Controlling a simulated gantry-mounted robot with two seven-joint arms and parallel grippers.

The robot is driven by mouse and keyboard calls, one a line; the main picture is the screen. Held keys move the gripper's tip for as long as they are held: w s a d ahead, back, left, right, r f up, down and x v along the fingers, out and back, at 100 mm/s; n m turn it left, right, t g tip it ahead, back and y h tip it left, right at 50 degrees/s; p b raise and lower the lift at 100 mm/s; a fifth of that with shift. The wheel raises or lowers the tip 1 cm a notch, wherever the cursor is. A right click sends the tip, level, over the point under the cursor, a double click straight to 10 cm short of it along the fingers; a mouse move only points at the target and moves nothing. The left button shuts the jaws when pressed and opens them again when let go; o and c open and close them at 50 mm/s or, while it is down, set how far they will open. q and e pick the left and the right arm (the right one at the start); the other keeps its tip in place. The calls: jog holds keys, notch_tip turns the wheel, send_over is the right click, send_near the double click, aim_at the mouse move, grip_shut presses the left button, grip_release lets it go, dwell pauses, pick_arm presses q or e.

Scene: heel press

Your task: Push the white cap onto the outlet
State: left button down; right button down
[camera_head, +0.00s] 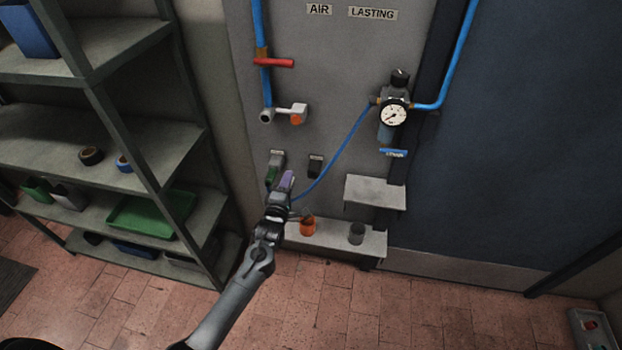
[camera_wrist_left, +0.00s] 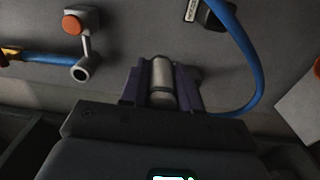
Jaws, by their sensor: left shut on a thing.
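My left gripper (camera_head: 286,190) is in front of the grey wall panel in the head view, above the left end of a low shelf. In the left wrist view its purple fingers (camera_wrist_left: 162,88) are shut on a pale grey, rounded cylinder (camera_wrist_left: 162,76). I cannot tell whether this is the white cap; no other white cap is clear. A pale pipe fitting with a round open end, apparently the outlet (camera_head: 267,116), is on the panel above the gripper. It shows at upper left in the wrist view (camera_wrist_left: 82,73), apart from the cylinder. My right gripper is not in view.
A blue hose (camera_head: 340,157) runs from the pressure gauge (camera_head: 394,113) down toward the gripper. An orange cup (camera_head: 307,226) and a dark cup (camera_head: 356,235) stand on the low shelf (camera_head: 333,239). A small ledge (camera_head: 375,193) is to the right; a storage rack (camera_head: 130,148) fills the left.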

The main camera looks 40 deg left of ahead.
pick_arm(q)
jog(key=s+a+r+p, duration=0.2)
jog(key=a+r+p, duration=0.2)
jog(key=r+p, duration=0.3)
jog(key=s+a+r+p, duration=0.2)
jog(key=a+r+p, duration=0.2)
jog(key=r+p, duration=0.3)
jog(key=shift+a+r, duration=0.25)
jog(key=shift+r, duration=0.3)
dwell(0.5)
dwell(0.4)
jog(key=shift+b+x, duration=1.3)
jog(key=shift+x, duration=1.1)
jog(key=shift+p, duration=0.35)
dwell(0.7)
